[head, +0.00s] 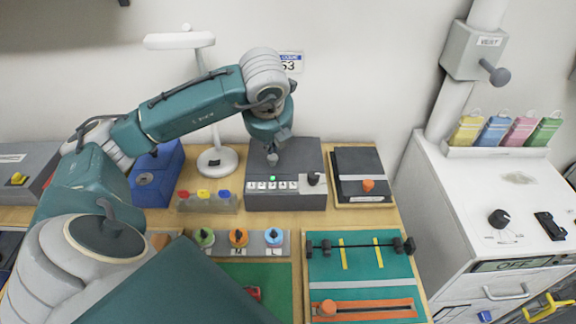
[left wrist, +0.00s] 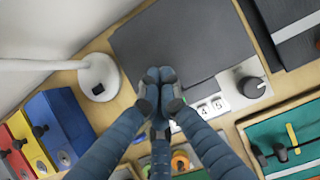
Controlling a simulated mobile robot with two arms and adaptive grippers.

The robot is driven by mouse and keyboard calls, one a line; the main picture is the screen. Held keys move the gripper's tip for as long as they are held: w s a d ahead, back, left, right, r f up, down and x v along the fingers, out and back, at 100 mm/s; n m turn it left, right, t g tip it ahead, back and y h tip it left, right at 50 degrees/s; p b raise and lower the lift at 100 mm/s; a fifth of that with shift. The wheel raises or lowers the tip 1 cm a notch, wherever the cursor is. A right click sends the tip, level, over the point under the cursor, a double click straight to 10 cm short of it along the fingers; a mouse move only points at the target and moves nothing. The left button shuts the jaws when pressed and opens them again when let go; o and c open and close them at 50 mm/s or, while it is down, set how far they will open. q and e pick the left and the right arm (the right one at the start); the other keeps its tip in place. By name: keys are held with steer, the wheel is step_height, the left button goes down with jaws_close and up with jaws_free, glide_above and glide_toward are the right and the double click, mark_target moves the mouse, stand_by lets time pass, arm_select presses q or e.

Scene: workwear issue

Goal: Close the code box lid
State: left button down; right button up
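The code box (head: 312,200) is a dark grey box at the back middle of the bench, with a green light, a row of white digit tiles and a dark knob on its front part. Its dark grey lid (head: 305,155) lies behind the digits; I cannot tell if it is fully down. In the left wrist view the lid (left wrist: 190,35) looks like a broad flat panel. My left gripper (head: 274,155) points down over the lid. In the left wrist view its fingertips (left wrist: 159,76) are together with nothing between them; contact with the lid is unclear. My right gripper is out of view.
A white lamp (head: 216,160) stands left of the box, with a blue box (head: 160,175) beyond it. A black folder-like panel (head: 360,162) lies close on the right. Coloured knobs (head: 238,238) and a green slider board (head: 375,270) are in front. A white cabinet (head: 440,190) stands right.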

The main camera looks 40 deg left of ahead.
arm_select(q)
steer(key=shift+s+d+r, duration=0.25)
steer(key=shift+s, duration=0.05)
steer(key=shift+w+a+r+p, duration=0.1)
steer(key=shift+w+r+p, duration=0.05)
steer(key=shift+r+p, duration=0.35)
step_height(320, 180, up, 7)
steer(key=p, duration=0.4)
steer(key=shift+f, duration=0.1)
stand_by(0.6)
